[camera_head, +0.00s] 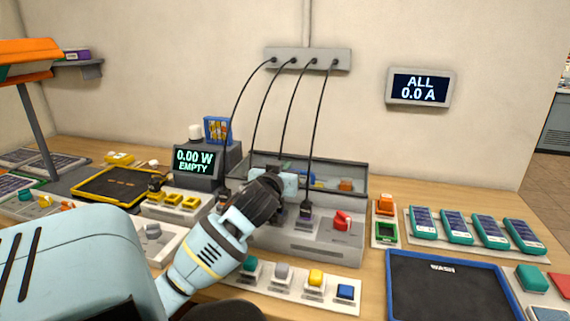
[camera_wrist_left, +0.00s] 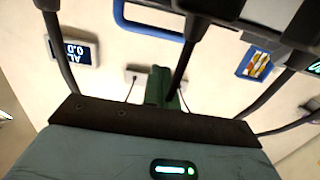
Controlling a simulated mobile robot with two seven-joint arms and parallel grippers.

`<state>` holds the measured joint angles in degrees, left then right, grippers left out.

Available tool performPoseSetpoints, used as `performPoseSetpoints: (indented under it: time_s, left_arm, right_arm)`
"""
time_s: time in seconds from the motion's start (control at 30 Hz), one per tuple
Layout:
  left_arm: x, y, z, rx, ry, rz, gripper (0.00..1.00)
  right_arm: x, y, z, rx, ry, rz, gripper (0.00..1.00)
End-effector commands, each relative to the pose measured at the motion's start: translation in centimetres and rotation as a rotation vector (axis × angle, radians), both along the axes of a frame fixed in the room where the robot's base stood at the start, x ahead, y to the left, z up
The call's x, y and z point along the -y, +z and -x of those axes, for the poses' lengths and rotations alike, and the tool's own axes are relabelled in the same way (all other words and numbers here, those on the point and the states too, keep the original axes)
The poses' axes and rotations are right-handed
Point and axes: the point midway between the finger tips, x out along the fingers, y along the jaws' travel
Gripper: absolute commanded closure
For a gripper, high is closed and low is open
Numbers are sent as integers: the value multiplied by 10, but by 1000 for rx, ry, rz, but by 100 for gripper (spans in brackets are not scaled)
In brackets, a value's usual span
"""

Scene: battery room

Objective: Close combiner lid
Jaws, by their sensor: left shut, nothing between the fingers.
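The combiner (camera_head: 320,238) is a grey box at the middle of the bench in the head view, with a red switch (camera_head: 342,220) on its right part. Its grey lid (camera_head: 340,174) appears raised along the back edge, so the box stands open. My left gripper (camera_head: 274,181) is over the combiner's left part, by the lid, and hides part of both. It is shut and empty; I cannot tell whether it touches the lid. In the left wrist view a blue curved bar (camera_wrist_left: 150,30) shows near the top. My right gripper is not in view.
Several black cables hang from a wall strip (camera_head: 308,58) around the combiner. A row of coloured buttons (camera_head: 300,282) lies in front. A blue-rimmed wash tray (camera_head: 388,280) and several teal devices (camera_head: 458,225) are on the right. A small display (camera_head: 195,162) stands left.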

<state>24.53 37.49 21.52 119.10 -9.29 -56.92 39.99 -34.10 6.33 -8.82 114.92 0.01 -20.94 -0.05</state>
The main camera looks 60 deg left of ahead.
Motion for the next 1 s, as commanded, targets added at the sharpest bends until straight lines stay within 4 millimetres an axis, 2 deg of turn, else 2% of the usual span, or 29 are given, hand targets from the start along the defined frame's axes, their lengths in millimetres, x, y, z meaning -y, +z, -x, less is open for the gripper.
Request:
performPoseSetpoints:
  time_s: [0.03, 0.1, 0.4, 1.0]
  left_arm:
    - [6, -10, 7, -4, -1, 2, 100]
    - [13, -16, 17, -3, 2, 0, 100]
    - [34, -33, 43, 3, 2, -5, 100]
    - [38, -31, 47, 8, 2, -6, 100]
  right_arm:
    - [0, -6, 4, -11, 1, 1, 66]
    - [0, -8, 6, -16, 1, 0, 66]
    - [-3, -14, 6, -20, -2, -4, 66]
    - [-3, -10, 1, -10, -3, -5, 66]
